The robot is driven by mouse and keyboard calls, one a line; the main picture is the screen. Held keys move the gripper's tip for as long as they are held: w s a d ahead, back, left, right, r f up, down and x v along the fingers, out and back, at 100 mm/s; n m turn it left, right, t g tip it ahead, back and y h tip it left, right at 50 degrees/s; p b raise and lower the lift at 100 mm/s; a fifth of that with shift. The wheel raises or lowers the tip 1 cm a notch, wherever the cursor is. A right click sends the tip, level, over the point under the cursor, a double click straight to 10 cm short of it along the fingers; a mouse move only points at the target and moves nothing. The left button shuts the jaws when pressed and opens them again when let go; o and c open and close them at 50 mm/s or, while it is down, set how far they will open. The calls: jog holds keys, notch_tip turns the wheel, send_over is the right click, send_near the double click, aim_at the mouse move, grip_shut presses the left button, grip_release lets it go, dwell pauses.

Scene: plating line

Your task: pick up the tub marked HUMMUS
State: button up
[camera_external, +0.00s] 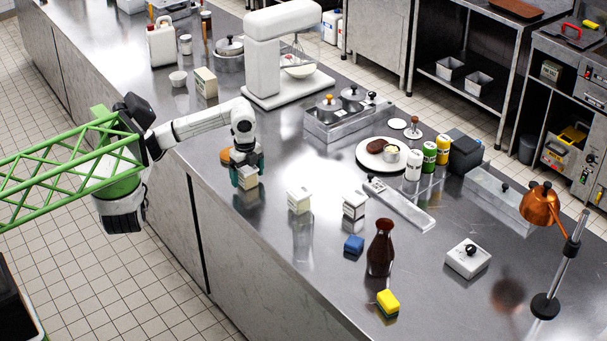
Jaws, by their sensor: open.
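Several small cream tubs stand on the steel counter. One tub (248,183) is at my gripper (248,176), a second tub (300,201) is to its right, and a third tub (354,207) is farther right. The print on them is too small to read, so I cannot tell which is marked HUMMUS. My gripper points down and is open, its teal fingers at either side of the first tub in this view. I cannot tell whether they touch it. The upper part of that tub is hidden by my gripper.
A brown bottle (381,248), a blue block (353,245) and a yellow sponge (388,303) stand to the right. An orange-brown round thing (226,156) is partly hidden behind my gripper. A white mixer (275,55) stands behind. The counter's front edge (215,224) is close by.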

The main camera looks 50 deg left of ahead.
jog(key=shift+c, duration=0.4)
jog(key=c, duration=1.1)
jog(key=shift+r, duration=0.2)
